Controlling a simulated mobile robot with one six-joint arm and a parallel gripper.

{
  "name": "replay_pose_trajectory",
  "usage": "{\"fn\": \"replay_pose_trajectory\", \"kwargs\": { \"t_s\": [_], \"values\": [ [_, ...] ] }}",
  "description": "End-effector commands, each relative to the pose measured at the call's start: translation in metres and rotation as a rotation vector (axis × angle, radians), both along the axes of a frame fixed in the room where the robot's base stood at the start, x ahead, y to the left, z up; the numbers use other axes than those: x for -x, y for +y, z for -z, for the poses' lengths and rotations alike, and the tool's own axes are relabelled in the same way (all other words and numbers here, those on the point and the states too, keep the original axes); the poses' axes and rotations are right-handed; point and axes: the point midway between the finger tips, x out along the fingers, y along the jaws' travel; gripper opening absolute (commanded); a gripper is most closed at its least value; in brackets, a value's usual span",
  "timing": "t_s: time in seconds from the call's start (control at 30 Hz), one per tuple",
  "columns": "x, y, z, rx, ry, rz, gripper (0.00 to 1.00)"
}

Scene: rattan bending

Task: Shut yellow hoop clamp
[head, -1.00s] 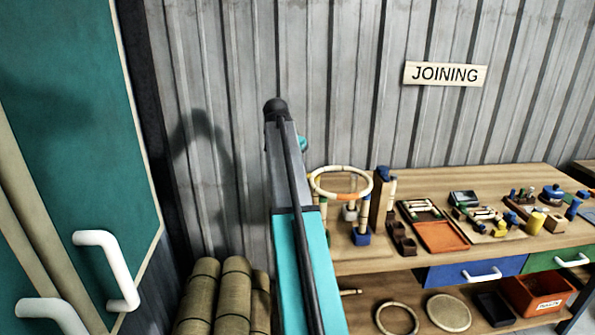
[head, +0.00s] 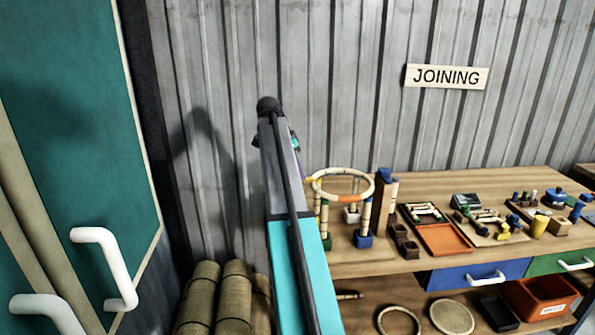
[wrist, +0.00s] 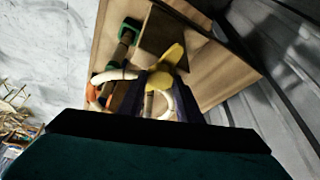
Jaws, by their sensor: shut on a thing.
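The yellow hoop clamp (wrist: 160,80) shows in the wrist view, with a rounded yellow lobe standing up beyond the jaws. My gripper (wrist: 160,98) has its dark fingers on either side of the clamp's near part and is shut on it; the exact contact is partly hidden. The pale hoop (wrist: 118,75) curves past the clamp on both sides, with an orange stretch at the left. In the head view the hoop (head: 342,198) lies level on posts above the bench, and my arm hides the gripper and the yellow clamp.
A green-ended post (wrist: 127,38) stands close to the clamp. The bench (head: 400,262) carries an orange tray (head: 443,239) and several small tools to the right. The corrugated wall (head: 340,80) is close behind. Rolled bundles (head: 235,295) stand at lower left.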

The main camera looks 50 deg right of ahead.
Motion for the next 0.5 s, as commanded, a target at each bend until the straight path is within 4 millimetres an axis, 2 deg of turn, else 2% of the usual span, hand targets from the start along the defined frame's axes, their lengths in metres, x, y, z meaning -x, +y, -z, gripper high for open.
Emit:
{"fn": "replay_pose_trajectory", "kwargs": {
  "t_s": [0.13,0.17,0.27,0.5],
  "values": [
    [0.0020,-0.0019,-0.0005,0.003,0.002,0.006,0.09],
    [0.0020,-0.0018,-0.0004,0.003,0.002,0.006,0.35],
    [0.0018,-0.0015,-0.0003,0.002,0.001,0.004,0.50],
    [0.0009,-0.0005,0.0000,0.001,0.001,0.001,0.50]
  ]
}}
